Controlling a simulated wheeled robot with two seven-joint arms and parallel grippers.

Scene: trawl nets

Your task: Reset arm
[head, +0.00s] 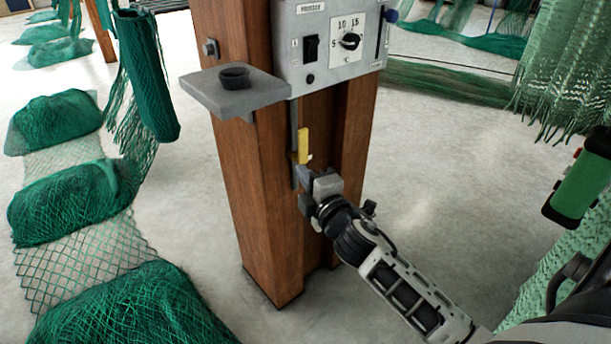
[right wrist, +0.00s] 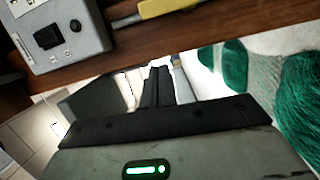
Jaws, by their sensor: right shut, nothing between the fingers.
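My right arm reaches in from the lower right of the head view, and its gripper (head: 306,178) is in front of the wooden post (head: 262,200). The fingers are shut with nothing between them, just below a yellow-handled tool (head: 303,146) that hangs upright at the post. I cannot tell whether they touch it. In the right wrist view the gripper's dark fingers (right wrist: 159,85) are together, and the yellow handle (right wrist: 163,8) shows at the top, apart from them. My left gripper is not in view.
A grey control box (head: 330,75) with a dial and switch is on the post. A grey shelf (head: 205,95) holding a black cup (head: 234,77) juts out left. Green nets (head: 65,200) lie at left; others hang at right (head: 565,65). Pale floor (head: 440,170) is clear right of the post.

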